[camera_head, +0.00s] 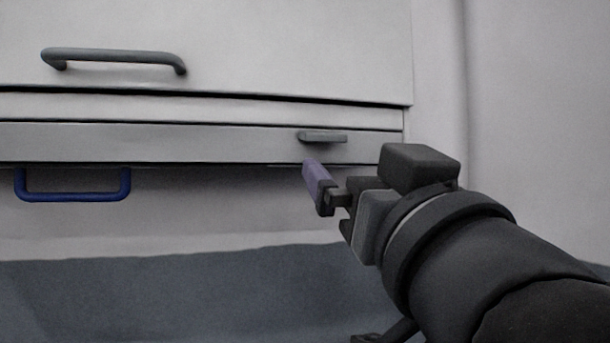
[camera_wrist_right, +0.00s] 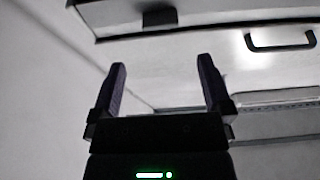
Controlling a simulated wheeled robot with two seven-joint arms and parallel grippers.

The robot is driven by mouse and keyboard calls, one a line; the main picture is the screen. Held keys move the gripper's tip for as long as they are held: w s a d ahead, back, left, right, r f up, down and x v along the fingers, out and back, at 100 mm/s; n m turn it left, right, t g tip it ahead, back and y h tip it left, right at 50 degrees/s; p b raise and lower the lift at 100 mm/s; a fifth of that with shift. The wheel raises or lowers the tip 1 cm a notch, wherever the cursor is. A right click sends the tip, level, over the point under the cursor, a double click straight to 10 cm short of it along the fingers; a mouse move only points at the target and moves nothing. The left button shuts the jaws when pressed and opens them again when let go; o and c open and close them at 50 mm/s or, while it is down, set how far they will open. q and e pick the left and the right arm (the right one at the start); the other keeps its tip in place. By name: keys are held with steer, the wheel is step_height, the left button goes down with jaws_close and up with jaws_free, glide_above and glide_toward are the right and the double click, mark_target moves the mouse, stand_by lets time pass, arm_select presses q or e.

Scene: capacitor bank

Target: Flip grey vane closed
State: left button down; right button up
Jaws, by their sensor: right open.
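A long grey strip (camera_head: 200,143), which looks like the grey vane, runs across the cabinet front below the upper panel. It carries a small grey handle (camera_head: 322,136) near its right end. How far it is tilted is hard to tell. My right gripper (camera_head: 312,172) has purple fingers and is in front of and just below this small handle, with no contact visible. In the right wrist view my right gripper (camera_wrist_right: 161,70) is open, with nothing between its fingers. A panel edge with a small dark part (camera_wrist_right: 159,15) shows above the fingers there. My left gripper is not in view.
A larger grey bar handle (camera_head: 113,58) is on the upper panel. A blue U-shaped handle (camera_head: 72,185) is below the strip at the left. A dark U-shaped handle (camera_wrist_right: 280,40) shows at the right of the wrist view. The space below the strip looks open.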

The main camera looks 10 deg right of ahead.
mark_target(328, 134)
steer(key=p+x, duration=0.5)
steer(key=x, duration=0.4)
steer(key=shift+w+r, duration=0.3)
steer(key=shift+r, duration=0.05)
steer(key=shift+w+f, duration=0.1)
steer(key=shift+w, duration=0.1)
steer(key=c, duration=1.1)
steer(key=shift+c, duration=0.3)
steer(key=shift+w+r+g+p, duration=0.15)
steer(key=shift+r+g+p, duration=0.45)
steer(key=shift+g+p, duration=0.5)
steer(key=shift+p, duration=0.3)
steer(key=shift+f, duration=0.2)
